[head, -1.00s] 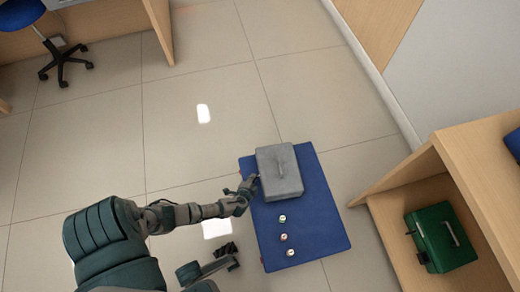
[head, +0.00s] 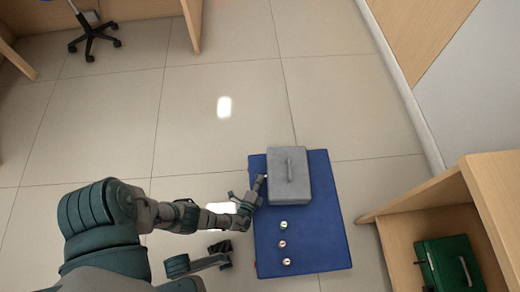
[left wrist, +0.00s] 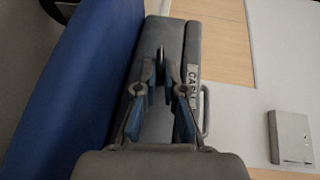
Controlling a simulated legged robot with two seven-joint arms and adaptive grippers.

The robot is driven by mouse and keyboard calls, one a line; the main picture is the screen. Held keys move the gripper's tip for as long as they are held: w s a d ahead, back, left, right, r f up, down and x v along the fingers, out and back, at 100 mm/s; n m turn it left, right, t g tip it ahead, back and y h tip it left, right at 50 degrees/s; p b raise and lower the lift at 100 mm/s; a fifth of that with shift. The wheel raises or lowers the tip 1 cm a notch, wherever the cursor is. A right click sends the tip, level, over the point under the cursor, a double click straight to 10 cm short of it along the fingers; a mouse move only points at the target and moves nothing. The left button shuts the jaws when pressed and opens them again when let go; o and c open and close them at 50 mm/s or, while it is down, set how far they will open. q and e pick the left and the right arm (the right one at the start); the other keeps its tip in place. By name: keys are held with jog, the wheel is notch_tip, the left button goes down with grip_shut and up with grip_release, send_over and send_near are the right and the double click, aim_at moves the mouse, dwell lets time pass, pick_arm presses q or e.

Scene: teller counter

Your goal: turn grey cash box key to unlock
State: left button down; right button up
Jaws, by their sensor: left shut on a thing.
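The grey cash box (head: 288,178) stands on a blue mat (head: 330,235) in the head view, with a handle on its lid. My left gripper (head: 259,188) is at the box's left side. In the left wrist view its two fingers (left wrist: 161,75) close in on a small dark upright piece, seemingly the key (left wrist: 161,54), in front of the grey box (left wrist: 190,45). The fingers hide most of the key, so I cannot tell how far it is turned. A dark part low in the head view may be my right gripper (head: 220,250); its jaws are unclear.
Several small round pieces (head: 283,244) lie on the mat in front of the box. A green box (head: 450,266) sits in a wooden shelf (head: 480,200) at the right. A wheeled chair (head: 95,35) is at the far left.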

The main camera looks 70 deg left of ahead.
pick_arm(q)
jog(key=shift+d+f, duration=0.15)
dwell(0.5)
jog(key=c, duration=1.3)
grip_release()
jog(key=shift+r, duration=4.9)
